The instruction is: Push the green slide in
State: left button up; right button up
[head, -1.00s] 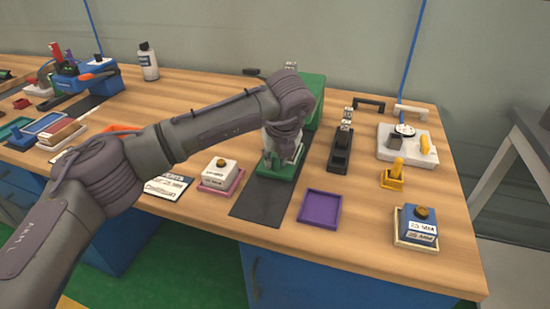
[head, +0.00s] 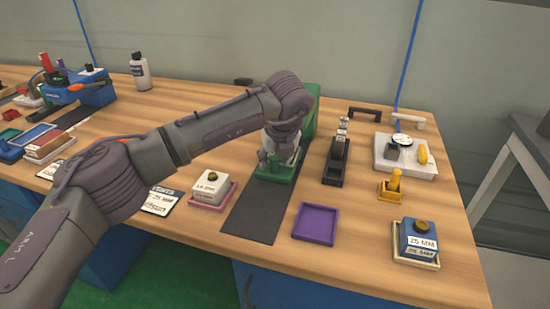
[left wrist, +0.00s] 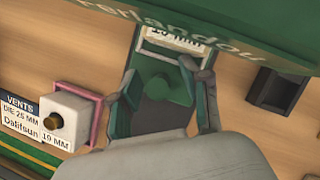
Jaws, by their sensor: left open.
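The green slide (head: 276,175) is a flat green tray lying on the dark mat, just in front of the green machine (head: 311,112). In the left wrist view the slide has a round green knob (left wrist: 162,88) and a white label reading 19 MM (left wrist: 175,40) near the machine. My left gripper (head: 283,150) is over the slide, pointing down. In the left wrist view its open fingers (left wrist: 165,82) stand on either side of the knob. Whether they touch the slide is unclear. My right gripper is out of view.
The dark mat (head: 250,215) is bare in front of the slide. A white block (head: 212,184) in a pink tray is on its left. A purple tray (head: 315,224) and a black device (head: 336,163) are on its right. A blue block (head: 419,238) sits near the right edge.

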pick_arm(q)
jog(key=v, duration=1.2)
